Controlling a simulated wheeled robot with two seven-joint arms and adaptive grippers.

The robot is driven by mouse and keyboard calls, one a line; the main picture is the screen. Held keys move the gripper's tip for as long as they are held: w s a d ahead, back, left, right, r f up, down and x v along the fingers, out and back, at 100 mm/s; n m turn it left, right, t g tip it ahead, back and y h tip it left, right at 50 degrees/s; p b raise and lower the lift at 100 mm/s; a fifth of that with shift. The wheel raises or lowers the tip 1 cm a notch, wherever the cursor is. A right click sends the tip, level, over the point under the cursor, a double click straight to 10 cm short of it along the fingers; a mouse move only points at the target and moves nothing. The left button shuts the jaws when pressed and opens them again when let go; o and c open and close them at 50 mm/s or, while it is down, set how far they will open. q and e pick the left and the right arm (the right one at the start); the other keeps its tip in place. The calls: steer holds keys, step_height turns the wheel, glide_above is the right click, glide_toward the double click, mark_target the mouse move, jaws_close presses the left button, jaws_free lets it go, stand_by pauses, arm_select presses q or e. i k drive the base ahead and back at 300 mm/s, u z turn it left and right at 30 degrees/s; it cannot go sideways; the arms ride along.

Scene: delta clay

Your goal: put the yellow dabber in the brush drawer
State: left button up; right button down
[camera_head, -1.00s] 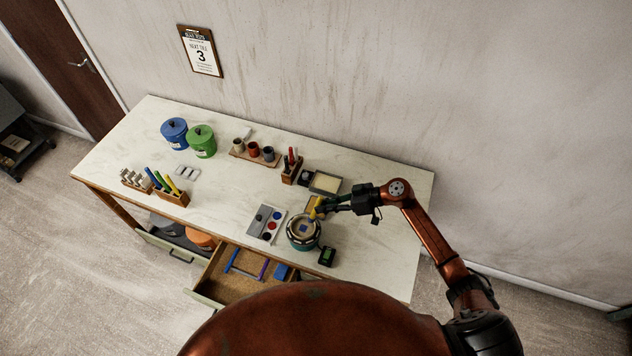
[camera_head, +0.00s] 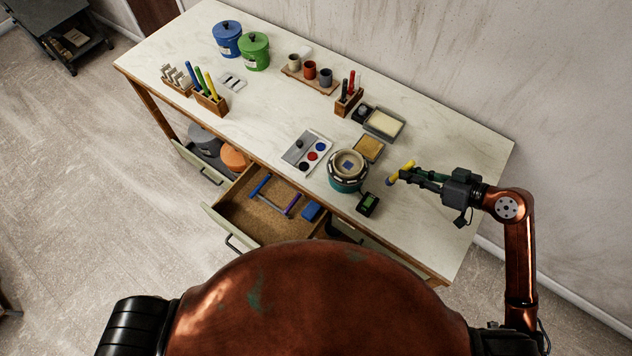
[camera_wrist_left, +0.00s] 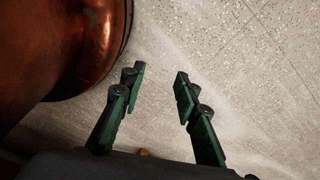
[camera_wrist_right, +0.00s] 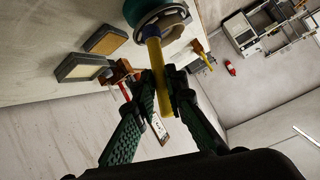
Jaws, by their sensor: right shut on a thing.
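The yellow dabber (camera_head: 402,172) is between the fingers of my right gripper (camera_head: 408,176), which is shut on it above the right part of the table. The brush drawer (camera_head: 247,217) is pulled out at the table's front, left of my right gripper. Blue and purple sticks and a blue block (camera_head: 311,211) lie in it. My left gripper (camera_wrist_left: 157,85) is open and empty over bare floor in the left wrist view.
A teal round pot (camera_head: 347,172) and a small dark device (camera_head: 368,203) stand between my right gripper and the drawer. Another open drawer (camera_head: 199,165) is further left. The table's right end is clear.

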mark_target(278, 219)
steer(key=z, duration=1.3)
steer(key=k, duration=1.5)
steer(key=u, duration=1.5)
steer(key=i, duration=1)
steer(key=z, duration=0.05)
